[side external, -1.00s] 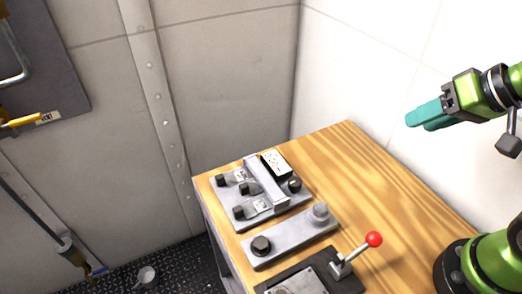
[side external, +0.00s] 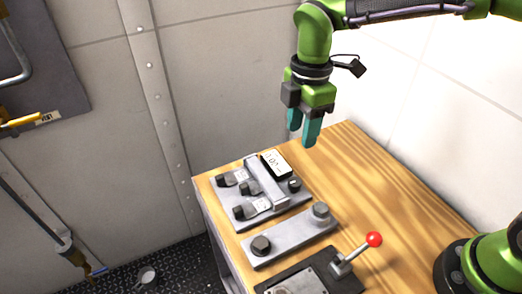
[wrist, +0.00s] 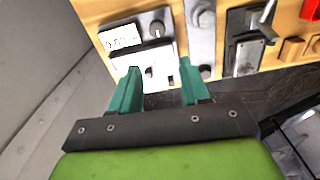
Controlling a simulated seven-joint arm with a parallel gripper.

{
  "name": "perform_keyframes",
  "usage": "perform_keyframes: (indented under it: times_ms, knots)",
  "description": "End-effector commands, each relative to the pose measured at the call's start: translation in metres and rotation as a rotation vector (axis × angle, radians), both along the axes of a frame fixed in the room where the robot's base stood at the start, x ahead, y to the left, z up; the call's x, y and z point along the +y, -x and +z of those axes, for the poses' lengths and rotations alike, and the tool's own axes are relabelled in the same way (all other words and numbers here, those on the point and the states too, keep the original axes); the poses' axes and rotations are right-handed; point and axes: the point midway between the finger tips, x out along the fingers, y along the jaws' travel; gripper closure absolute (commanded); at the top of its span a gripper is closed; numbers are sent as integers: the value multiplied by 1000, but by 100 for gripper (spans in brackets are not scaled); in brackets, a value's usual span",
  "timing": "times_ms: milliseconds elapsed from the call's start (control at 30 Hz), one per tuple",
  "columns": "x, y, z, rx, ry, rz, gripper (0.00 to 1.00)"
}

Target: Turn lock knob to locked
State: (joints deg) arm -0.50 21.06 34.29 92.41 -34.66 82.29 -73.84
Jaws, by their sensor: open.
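My gripper (side external: 302,137) is open and empty, pointing down above the bench's far end, clear of the panel. In the wrist view, its fingers (wrist: 160,68) overlap the panel.
A lever with a red ball (side external: 373,239) rises from a dark base at the bench's front. The wood (side external: 365,180) right of the panels is bare. Walls stand behind; a pipe with yellow handle (side external: 22,122) is left.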

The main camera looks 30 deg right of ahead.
Motion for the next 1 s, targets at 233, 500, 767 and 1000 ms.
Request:
perform_keyframes:
  times_ms: [233, 500, 767, 1000]
  knots:
    - [-2, -4, 13, -3, 29, 265, 54]
    - [-2, -3, -19, 2, 28, 280, 54]
    - [-2, -2, -76, 2, 27, 279, 54]
    - [-2, -3, -125, 1, 27, 279, 54]
